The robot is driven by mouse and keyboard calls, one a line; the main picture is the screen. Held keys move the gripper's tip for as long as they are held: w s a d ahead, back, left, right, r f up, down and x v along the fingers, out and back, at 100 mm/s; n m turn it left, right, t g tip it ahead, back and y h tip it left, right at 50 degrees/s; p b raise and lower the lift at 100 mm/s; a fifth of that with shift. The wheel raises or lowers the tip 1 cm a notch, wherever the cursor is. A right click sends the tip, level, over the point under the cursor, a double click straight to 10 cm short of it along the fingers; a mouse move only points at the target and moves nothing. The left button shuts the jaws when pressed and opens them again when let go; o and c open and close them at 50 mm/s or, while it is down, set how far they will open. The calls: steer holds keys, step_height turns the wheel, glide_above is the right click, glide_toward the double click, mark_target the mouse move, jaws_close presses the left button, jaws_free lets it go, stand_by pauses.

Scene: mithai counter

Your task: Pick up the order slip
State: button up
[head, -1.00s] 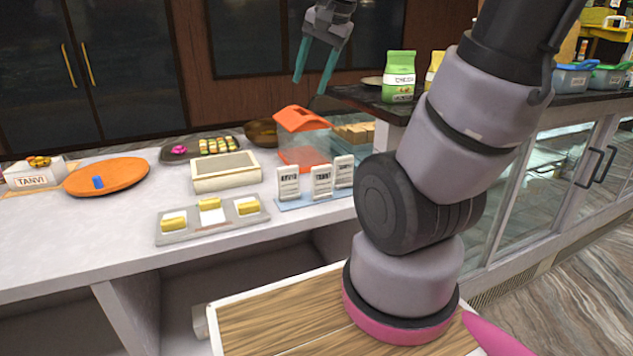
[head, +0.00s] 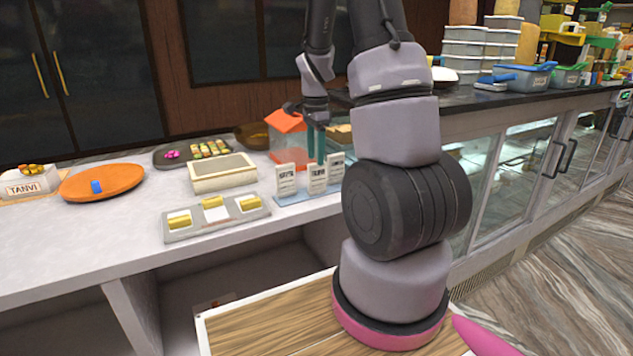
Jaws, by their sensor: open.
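Three white printed order slips stand upright in a row on a pale blue base (head: 293,199): a left slip (head: 285,181), a middle slip (head: 318,180) and a right slip (head: 337,166). Their print is small; the middle one seems to read TANVI. My gripper (head: 316,158) points down with its teal fingers just above or behind the top of the middle slip. It is open and holds nothing. I cannot tell whether the fingers straddle a slip. My arm stands close by on the right.
An orange-roofed clear box (head: 287,122) stands just behind the slips. A cream box (head: 222,178) and a grey tray (head: 188,233) with yellow pieces lie left. An orange round board (head: 125,176) and a box labelled TANVI (head: 27,187) are farther left. The front-left counter is bare.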

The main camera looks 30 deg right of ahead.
mark_target(317, 189)
steer(key=shift+d+f, duration=0.15)
steer(key=shift+f, duration=3.35)
jaws_close()
